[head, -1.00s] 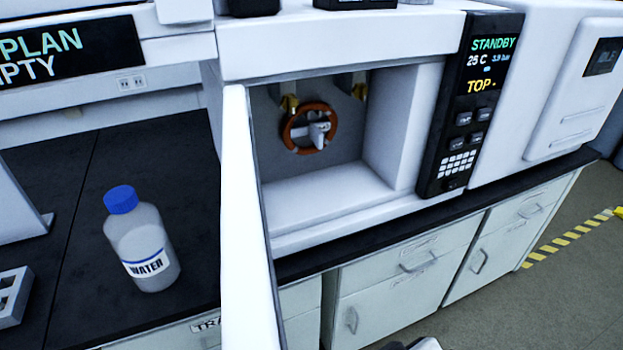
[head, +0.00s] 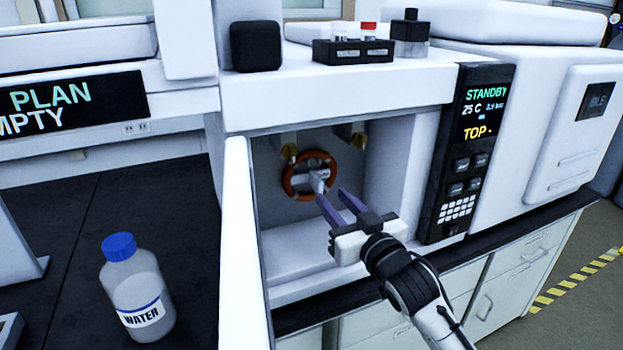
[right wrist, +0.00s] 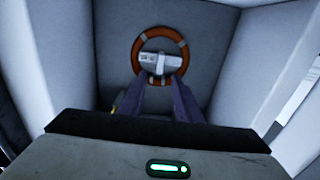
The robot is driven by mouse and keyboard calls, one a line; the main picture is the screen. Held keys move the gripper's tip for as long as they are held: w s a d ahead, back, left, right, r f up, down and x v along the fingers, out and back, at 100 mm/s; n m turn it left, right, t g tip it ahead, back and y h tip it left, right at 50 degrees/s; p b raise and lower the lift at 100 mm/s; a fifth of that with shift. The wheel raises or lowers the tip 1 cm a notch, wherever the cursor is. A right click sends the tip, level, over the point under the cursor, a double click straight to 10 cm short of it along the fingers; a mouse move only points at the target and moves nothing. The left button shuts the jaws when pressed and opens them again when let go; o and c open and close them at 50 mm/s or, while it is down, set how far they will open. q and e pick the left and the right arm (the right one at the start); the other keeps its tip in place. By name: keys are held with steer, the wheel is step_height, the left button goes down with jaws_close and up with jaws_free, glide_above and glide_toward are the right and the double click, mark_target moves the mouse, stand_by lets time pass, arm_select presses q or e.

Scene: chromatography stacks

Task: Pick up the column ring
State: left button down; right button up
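The column ring (head: 291,186) is an orange-brown ring with pale bands, hanging on a light grey holder at the back wall of the open oven chamber. It also shows in the right wrist view (right wrist: 181,51), upright and facing me. My right gripper (head: 334,195) reaches into the chamber mouth, its two purple fingers apart and nothing between them. In the right wrist view its fingertips (right wrist: 159,82) point at the lower part of the ring. I cannot tell whether they touch it. My left gripper is not in view.
The open white oven door (head: 245,250) stands left of the chamber. Brass fittings (head: 290,151) hang above the ring. A control panel (head: 470,150) reads STANDBY at the right. A water bottle (head: 137,290) stands on the dark bench. A vial rack (head: 352,50) sits on top.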

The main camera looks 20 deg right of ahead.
mark_target(321, 188)
steer(key=w, duration=0.8)
steer(key=shift+a+f, duration=0.1)
steer(key=shift+f, duration=0.25)
steer(key=shift+s, duration=0.1)
jaws_close()
